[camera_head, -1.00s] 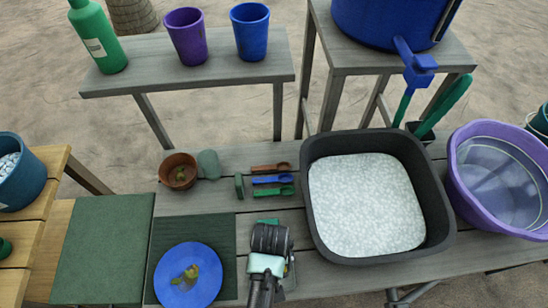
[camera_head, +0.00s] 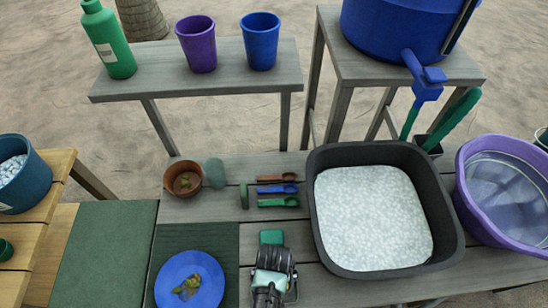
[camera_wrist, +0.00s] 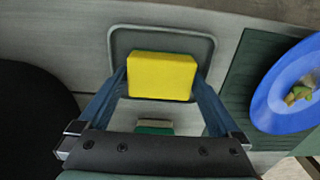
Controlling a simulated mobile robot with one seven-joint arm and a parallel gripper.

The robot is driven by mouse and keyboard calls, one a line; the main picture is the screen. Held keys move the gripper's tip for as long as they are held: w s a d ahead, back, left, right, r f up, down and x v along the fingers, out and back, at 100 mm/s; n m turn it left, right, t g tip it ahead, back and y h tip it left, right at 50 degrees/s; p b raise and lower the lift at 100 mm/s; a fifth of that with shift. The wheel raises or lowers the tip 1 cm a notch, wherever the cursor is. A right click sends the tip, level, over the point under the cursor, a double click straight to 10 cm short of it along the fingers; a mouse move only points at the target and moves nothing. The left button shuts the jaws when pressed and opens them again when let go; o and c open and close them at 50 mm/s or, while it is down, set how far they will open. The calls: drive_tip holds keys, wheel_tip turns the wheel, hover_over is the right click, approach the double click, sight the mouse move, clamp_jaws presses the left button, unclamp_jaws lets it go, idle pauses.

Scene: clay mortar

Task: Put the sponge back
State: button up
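The yellow sponge (camera_wrist: 161,76) is between my gripper's fingers in the wrist view, with a finger against each side. My gripper (camera_wrist: 163,80) appears shut on it. The sponge is over a shallow tray with a dark rim (camera_wrist: 112,45); whether it touches the tray's floor I cannot tell. In the head view my gripper (camera_head: 273,262) points down over the tray and hides the sponge. A green block-like item (camera_head: 271,237) shows just beyond the gripper; a green piece with a pale edge (camera_wrist: 155,127) also shows near the palm in the wrist view.
A black basin of pale granules (camera_head: 452,215) stands close on the right. A blue plate (camera_head: 190,285) on a dark green mat lies left. Measuring spoons (camera_head: 278,189), a brown pot (camera_head: 183,178) and a purple tub (camera_head: 470,205) are farther out.

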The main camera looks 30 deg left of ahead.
drive_tip(key=shift+r, duration=0.1)
wheel_tip(320, 180, up, 12)
drive_tip(key=p, duration=0.1)
idle(0.5)
drive_tip(key=w+a+r+m+t+y, duration=0.15)
drive_tip(key=w+r+t, duration=0.75)
drive_tip(key=w+r, duration=1.15)
drive_tip(key=w+d+r+m+t+y, duration=0.1)
drive_tip(key=w+r+t, duration=0.15)
drive_tip(key=r, duration=0.55)
drive_tip(key=w+d+r+m+t, duration=0.1)
drive_tip(key=d+r+t, duration=0.15)
drive_tip(key=r, duration=0.55)
drive_tip(key=s+d+r+m+t, duration=0.1)
drive_tip(key=d+r+t, duration=0.15)
drive_tip(key=r, duration=0.55)
drive_tip(key=s+d+r+m+t, duration=0.1)
drive_tip(key=r+t, duration=0.3)
drive_tip(key=r, duration=0.5)
drive_tip(key=s+d+r+t+h, duration=0.1)
drive_tip(key=s+d+r+t, duration=0.1)
drive_tip(key=s+r, duration=0.3)
drive_tip(key=s+d+r+m+t+h, duration=0.1)
drive_tip(key=s+r+t, duration=0.4)
drive_tip(key=r, duration=0.8)
drive_tip(key=shift+s+d+r, duration=0.25)
drive_tip(key=shift+s+d, duration=0.4)
drive_tip(key=shift+s, duration=0.15)
